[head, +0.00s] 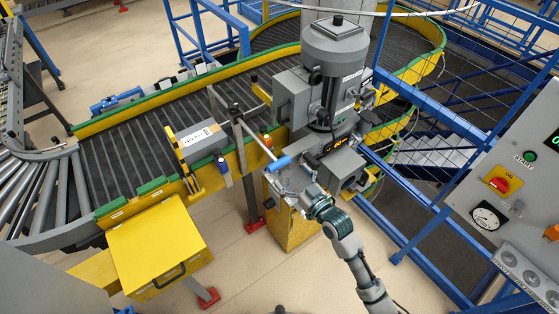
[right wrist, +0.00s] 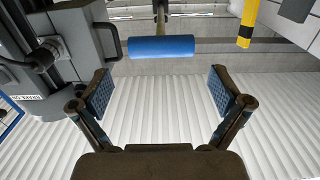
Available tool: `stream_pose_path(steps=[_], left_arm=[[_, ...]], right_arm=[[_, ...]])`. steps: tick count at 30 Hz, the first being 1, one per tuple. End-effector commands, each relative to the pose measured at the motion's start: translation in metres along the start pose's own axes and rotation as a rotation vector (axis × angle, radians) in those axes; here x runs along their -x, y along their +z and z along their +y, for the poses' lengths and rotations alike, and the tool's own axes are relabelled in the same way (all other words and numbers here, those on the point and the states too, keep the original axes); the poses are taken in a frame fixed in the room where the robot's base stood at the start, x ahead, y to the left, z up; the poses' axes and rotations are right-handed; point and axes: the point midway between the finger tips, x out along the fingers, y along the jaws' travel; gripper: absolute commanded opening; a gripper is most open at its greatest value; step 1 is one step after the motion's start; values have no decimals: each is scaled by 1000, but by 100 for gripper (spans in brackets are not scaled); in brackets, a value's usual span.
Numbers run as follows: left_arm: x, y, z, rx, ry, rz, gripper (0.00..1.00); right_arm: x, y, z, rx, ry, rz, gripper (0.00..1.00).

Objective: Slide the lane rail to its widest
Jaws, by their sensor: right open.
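A blue cylindrical handle (head: 280,163) sits at the near end of a thin grey rod (head: 258,143) that reaches back over the conveyor's edge. I cannot tell clearly which part in the head view is the lane rail itself. The handle lies crosswise in the right wrist view (right wrist: 161,47), beyond my fingertips and roughly centred between them. My right gripper (head: 284,181) is just below the handle in the head view, also seen in the right wrist view (right wrist: 161,90). It is open and empty, and its fingers appear apart from the handle. My left gripper is not in view.
The slatted conveyor (head: 112,165) has yellow sides and green edging. A grey labelled box (head: 203,143) and a grey machine (head: 335,65) stand close to the handle. A yellow cabinet (head: 160,247) is at lower left. Blue railings (head: 440,120) and a control panel (head: 520,180) are at right.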

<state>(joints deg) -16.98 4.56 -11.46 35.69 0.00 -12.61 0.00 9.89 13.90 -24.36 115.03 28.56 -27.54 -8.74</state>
Motion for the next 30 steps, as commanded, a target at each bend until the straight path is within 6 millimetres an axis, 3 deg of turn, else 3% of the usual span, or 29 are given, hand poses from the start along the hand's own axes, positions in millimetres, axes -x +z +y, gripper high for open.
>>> stream_pose_path(steps=[3, 9, 21, 23, 30], left_arm=[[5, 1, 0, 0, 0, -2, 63], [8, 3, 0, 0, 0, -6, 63], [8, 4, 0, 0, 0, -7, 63], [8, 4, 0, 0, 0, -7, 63], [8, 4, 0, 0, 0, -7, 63]], right_arm=[[-27, -2, 0, -2, 0, 2, 100], [-55, -1, 0, -1, 0, 0, 100], [-64, 0, 0, 0, 0, 1, 100], [-64, 0, 0, 0, 0, 1, 90], [-64, 0, 0, 0, 1, 1, 30]])
